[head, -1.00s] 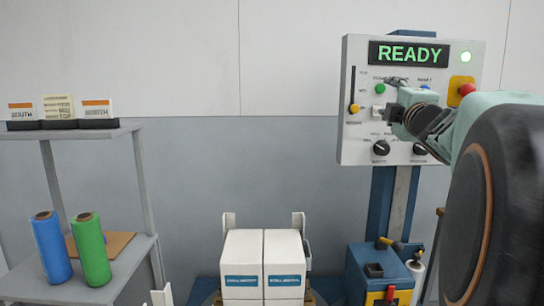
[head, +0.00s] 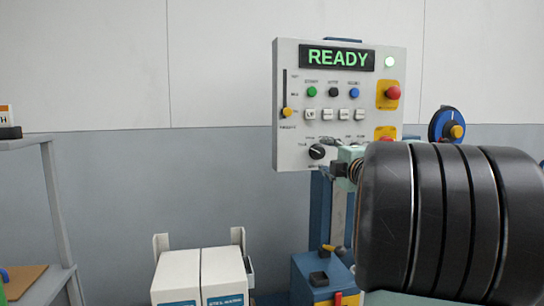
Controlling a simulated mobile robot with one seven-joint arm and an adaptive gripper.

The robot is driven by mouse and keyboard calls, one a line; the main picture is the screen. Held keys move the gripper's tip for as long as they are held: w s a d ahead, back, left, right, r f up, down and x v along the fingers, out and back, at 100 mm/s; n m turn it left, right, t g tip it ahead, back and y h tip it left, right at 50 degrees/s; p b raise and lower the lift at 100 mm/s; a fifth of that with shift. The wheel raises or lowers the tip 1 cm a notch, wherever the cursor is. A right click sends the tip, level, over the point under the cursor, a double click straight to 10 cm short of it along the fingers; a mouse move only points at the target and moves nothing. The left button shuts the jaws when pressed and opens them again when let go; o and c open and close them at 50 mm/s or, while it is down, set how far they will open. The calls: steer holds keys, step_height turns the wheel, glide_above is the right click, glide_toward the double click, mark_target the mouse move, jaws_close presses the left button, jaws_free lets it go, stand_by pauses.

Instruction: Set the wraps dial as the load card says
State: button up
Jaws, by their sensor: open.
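The control panel (head: 292,80) stands upright with a lit READY display (head: 338,58). A black dial (head: 317,152) with a white pointer mark is at its lower left; the lettering around it is too small to read. My gripper (head: 330,169) is open and in front of the panel's lower edge, just below and right of this dial. I cannot tell whether it touches the dial. The second dial, further right, is hidden behind my gripper and arm. At the left edge only a sliver of a card (head: 5,115) shows, and its text is cut off.
The panel also carries coloured buttons (head: 333,92), a yellow-knobbed slider (head: 286,112) and a red emergency button (head: 393,93). White cartons (head: 223,275) stand below left. A shelf (head: 50,190) is at far left. My dark arm fills the lower right.

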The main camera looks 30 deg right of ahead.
mark_target(320, 153)
steer(key=shift+x, duration=2.1)
steer(key=shift+d, duration=0.1)
steer(key=c, duration=1.1)
steer(key=shift+c, duration=0.2)
